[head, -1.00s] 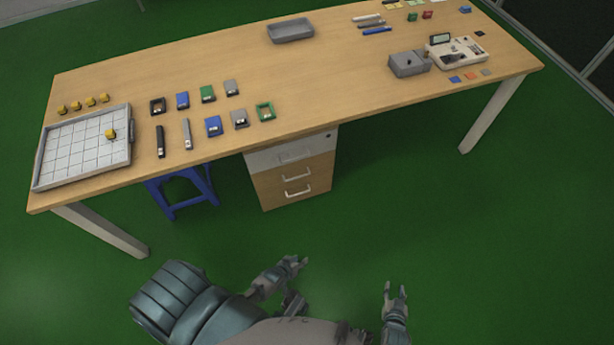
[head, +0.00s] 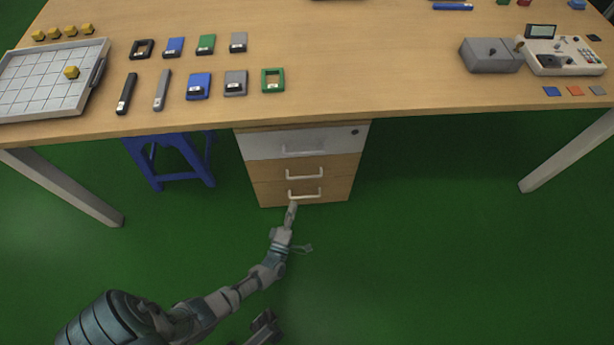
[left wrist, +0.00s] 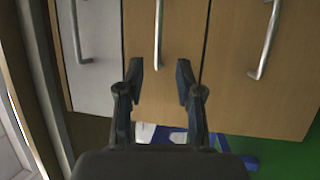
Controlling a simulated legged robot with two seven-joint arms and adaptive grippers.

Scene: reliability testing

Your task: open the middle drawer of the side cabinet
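The side cabinet (head: 262,170) stands under the table with a white top drawer and two wood-coloured drawers below it. All drawers look closed. The middle drawer's pale bar handle (head: 305,174) is visible and nothing grips it. My left gripper (head: 292,208) is in front of the cabinet, overlapping its lower edge in the head view. In the left wrist view, the cabinet appears sideways. There my left gripper (left wrist: 160,80) is open and empty, its fingers spread in front of the middle drawer (left wrist: 178,45), with the middle handle (left wrist: 159,35) lined up with the gap.
The table (head: 400,90) overhangs the cabinet. A blue stool (head: 170,160) stands left of the cabinet, and table legs (head: 570,150) stand at both ends. The green floor right of the cabinet is clear. Small parts and a tray (head: 50,85) lie on the table.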

